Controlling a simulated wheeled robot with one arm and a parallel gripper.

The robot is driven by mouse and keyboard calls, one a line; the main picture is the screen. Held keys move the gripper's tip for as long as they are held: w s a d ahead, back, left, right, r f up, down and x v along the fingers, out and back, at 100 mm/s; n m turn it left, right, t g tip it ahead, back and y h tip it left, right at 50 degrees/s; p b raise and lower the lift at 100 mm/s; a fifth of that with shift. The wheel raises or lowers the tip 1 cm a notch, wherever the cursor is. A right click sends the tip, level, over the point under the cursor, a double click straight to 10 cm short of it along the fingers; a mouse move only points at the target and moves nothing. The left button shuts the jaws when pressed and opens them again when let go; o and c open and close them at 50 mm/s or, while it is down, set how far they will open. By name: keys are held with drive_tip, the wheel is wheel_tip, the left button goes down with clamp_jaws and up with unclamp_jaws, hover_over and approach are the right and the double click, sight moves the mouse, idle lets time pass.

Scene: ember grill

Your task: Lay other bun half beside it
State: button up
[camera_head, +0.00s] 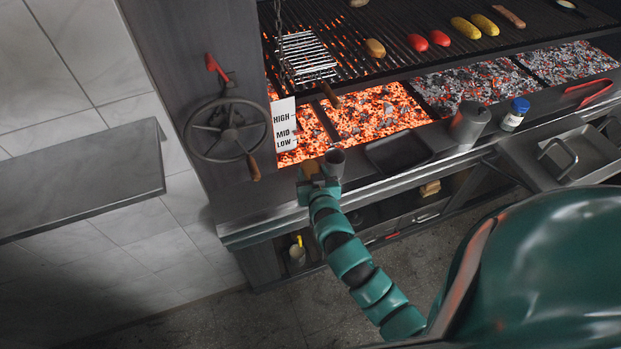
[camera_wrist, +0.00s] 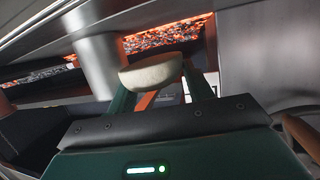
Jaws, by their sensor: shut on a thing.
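My gripper (camera_wrist: 160,88) is shut on a pale cream bun half (camera_wrist: 152,72), held between the green fingers in the wrist view. In the head view my gripper (camera_head: 318,178) is low at the front ledge, below the glowing coals, and the bun half in it is hard to make out. A tan rounded piece (camera_head: 375,48), which looks like a bun half, lies on the dark grill grate (camera_head: 345,42). Another pale piece (camera_head: 359,3) is at the top edge, partly cut off.
Red tomatoes (camera_head: 439,38), yellow corn cobs (camera_head: 466,27) and a sausage (camera_head: 509,16) lie on the grate. A wire basket (camera_head: 306,55) is at left. A handwheel (camera_head: 228,130) and a height sign (camera_head: 284,125) stand beside the coals.

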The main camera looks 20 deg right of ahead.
drive_tip(key=shift+w+a+f+p, duration=0.2)
drive_tip(key=shift+w+f+p, duration=0.2)
drive_tip(key=shift+f, duration=0.15)
drive_tip(key=shift+f+p, duration=0.55)
drive_tip(key=shift+f, duration=0.95)
drive_tip(key=shift+f, duration=0.1)
drive_tip(key=o, duration=0.7)
